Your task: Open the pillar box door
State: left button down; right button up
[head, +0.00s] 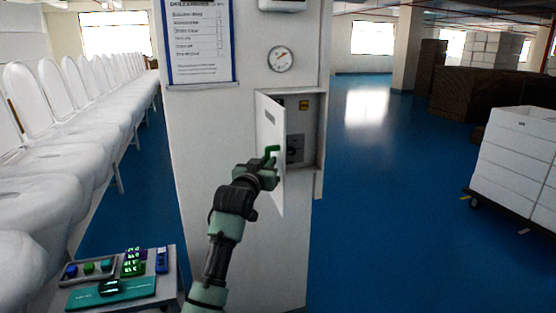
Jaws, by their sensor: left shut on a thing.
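The pillar box (308,112) is a recessed grey cabinet in the white pillar. Its white door (268,118) is hinged on the left and stands partly open, swung out toward me. Inside the box a yellow label (304,105) and a dark grey switch part (295,148) show. My left gripper (271,158) is at the lower part of the door and shut on it. The gripper hides part of the door's lower area, and the exact grip spot is hard to see. My right gripper is not in view.
A round gauge (281,59) and a framed notice (200,42) are on the pillar above. A row of white toilets (60,150) lines the left. Stacked white boxes (518,155) stand right; blue floor between is clear.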

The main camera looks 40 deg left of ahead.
pick_arm(q)
jog(key=shift+s+a+r+m+t+h, duration=0.15)
jog(key=shift+s+a+m+h, duration=0.2)
jog(key=shift+s+a+h, duration=0.3)
jog(key=shift+s+a+r+m+t+h, duration=0.15)
jog(key=shift+s+a+m+h, duration=0.25)
jog(key=shift+a, duration=0.3)
jog(key=shift+w, duration=0.1)
jog(key=c, duration=1.7)
grip_release()
jog(key=s+b, duration=0.1)
jog(key=s, duration=0.1)
jog(key=s+d+b, duration=0.1)
jog(key=s, duration=0.2)
jog(key=s+b, duration=0.1)
jog(key=s, duration=0.1)
jog(key=shift+s+d+f, duration=0.15)
jog(key=shift+f, duration=0.15)
